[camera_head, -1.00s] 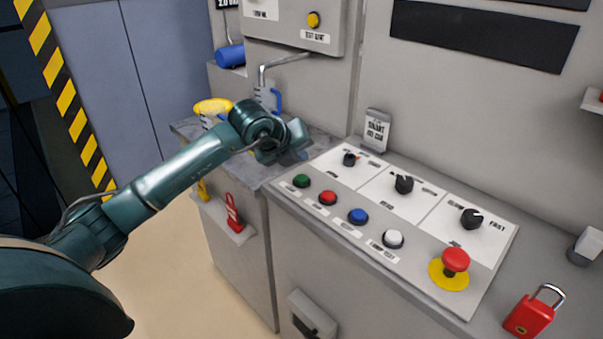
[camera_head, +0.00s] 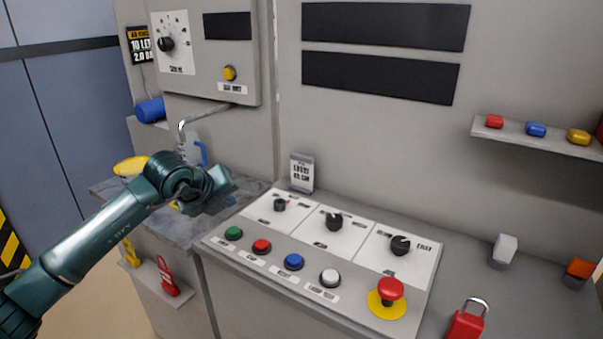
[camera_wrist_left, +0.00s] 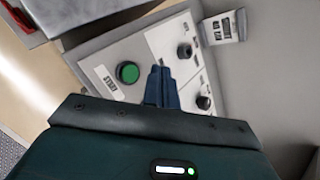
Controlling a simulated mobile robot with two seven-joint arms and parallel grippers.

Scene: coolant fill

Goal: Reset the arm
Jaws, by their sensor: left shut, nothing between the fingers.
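My left arm comes in from the left in the head view. Its gripper (camera_head: 216,190) is over the left end of the control panel (camera_head: 356,278), near the grey counter. In the left wrist view the gripper's fingers (camera_wrist_left: 160,86) are together with nothing between them. They point at the panel, beside the green button (camera_wrist_left: 127,72) labelled START, and look apart from it. In the head view the green button (camera_head: 233,232) is below and right of the gripper. My right gripper is not in view.
The panel carries a red button (camera_head: 261,246), a blue button (camera_head: 294,261), a white button (camera_head: 330,278), black knobs and a red emergency stop (camera_head: 390,289). A clear measuring jug (camera_head: 190,150) with a blue handle stands behind the arm. A red padlock (camera_head: 466,322) is at the lower right.

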